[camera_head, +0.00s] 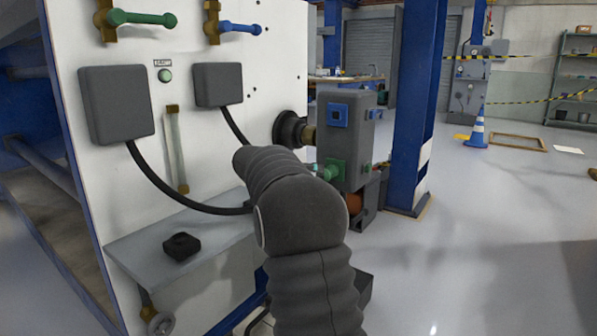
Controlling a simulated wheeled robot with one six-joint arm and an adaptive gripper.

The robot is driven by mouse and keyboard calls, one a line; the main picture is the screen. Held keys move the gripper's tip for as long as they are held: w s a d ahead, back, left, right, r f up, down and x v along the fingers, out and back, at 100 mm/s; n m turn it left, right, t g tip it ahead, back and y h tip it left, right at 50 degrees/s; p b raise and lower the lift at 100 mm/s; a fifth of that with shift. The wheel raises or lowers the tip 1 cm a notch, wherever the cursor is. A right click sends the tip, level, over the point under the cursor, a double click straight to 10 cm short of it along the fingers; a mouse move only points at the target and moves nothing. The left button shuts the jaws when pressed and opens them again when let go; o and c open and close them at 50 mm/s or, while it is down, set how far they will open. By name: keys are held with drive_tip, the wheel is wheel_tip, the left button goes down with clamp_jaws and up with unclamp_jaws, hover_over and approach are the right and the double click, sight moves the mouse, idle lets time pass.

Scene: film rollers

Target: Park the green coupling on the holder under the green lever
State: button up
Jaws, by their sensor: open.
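The green lever (143,18) sits on a brass valve at the top left of the white panel. Below it a dark grey box (117,105) is fixed to the panel; I cannot tell whether this is the holder. A green fitting (334,168) shows on the grey machine right of the panel, with a paler green piece at its left side. I cannot tell for sure that this is the green coupling. My arm, in a grey ribbed sleeve, crosses the middle and covers part of that area. My gripper is not in view.
A blue lever (240,27) and a second grey box (217,84) sit to the right. Black cables run from both boxes behind my arm. A grey shelf (190,245) bears a small black block (181,246). A blue column (415,110) stands right; open floor lies beyond.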

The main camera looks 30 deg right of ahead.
drive_tip(key=x, duration=0.8)
clamp_jaws()
drive_tip(key=shift+s+a, duration=0.1)
drive_tip(key=shift+a, duration=0.15)
drive_tip(key=shift+s+a+b, duration=0.1)
drive_tip(key=shift+a+b, duration=0.25)
drive_tip(key=shift+b, duration=0.15)
drive_tip(key=shift+s+a+b, duration=0.25)
drive_tip(key=shift+a+b, duration=0.3)
drive_tip(key=shift+s+a, duration=0.1)
drive_tip(key=shift+a, duration=0.2)
drive_tip(key=shift+s+a, duration=0.4)
drive_tip(key=shift+a, duration=0.45)
